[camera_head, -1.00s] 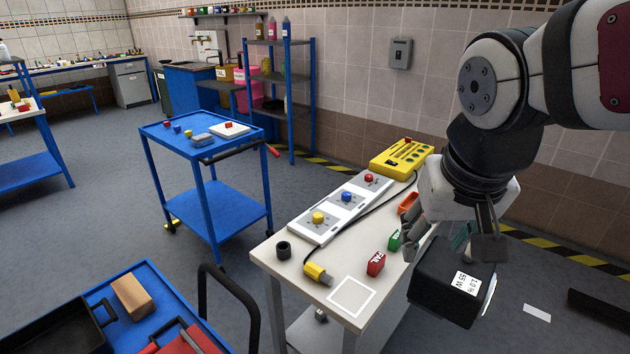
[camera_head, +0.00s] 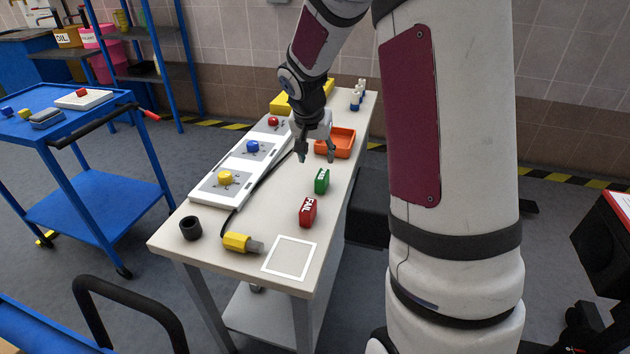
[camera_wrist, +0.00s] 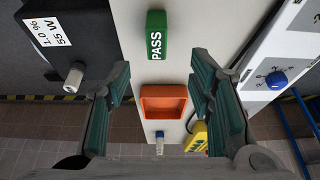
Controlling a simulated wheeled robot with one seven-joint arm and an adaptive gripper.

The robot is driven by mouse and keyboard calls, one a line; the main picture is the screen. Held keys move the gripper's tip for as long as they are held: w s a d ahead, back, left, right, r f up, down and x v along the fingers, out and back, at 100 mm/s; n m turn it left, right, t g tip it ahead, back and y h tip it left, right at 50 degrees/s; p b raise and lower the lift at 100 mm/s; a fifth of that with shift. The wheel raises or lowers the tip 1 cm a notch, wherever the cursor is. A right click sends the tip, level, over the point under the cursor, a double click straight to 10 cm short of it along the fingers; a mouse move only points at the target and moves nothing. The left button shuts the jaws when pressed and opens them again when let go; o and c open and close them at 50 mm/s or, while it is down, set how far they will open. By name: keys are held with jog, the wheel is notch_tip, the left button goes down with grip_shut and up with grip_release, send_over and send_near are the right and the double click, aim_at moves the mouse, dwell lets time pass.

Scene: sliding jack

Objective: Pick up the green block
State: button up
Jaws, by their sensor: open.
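The green block (camera_head: 322,181) stands on the white workbench (camera_head: 268,213), behind the red FAIL block (camera_head: 307,212). In the wrist view the green block (camera_wrist: 156,35) shows the word PASS and lies beyond my fingertips, roughly between them and near the top. My gripper (camera_head: 316,158) is open and empty above the bench, a little behind the green block and in front of the orange tray (camera_head: 350,142). In the wrist view my gripper's two teal-padded fingers (camera_wrist: 160,88) are spread wide, with the orange tray (camera_wrist: 164,87) visible between them.
A black ring (camera_head: 190,228), a yellow connector (camera_head: 241,243) with cable and a white square outline (camera_head: 289,258) are near the front. A black box (camera_wrist: 65,35) shows beside the bench.

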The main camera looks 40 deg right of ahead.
aim_at(322, 175)
jog(key=x, duration=0.4)
jog(key=b+x, duration=0.1)
jog(key=x, duration=0.2)
jog(key=b+x, duration=0.1)
jog(key=x, duration=0.3)
jog(key=shift+s+d+f, duration=0.1)
jog(key=shift+s+f, duration=0.1)
jog(key=shift+f, duration=0.2)
grip_shut()
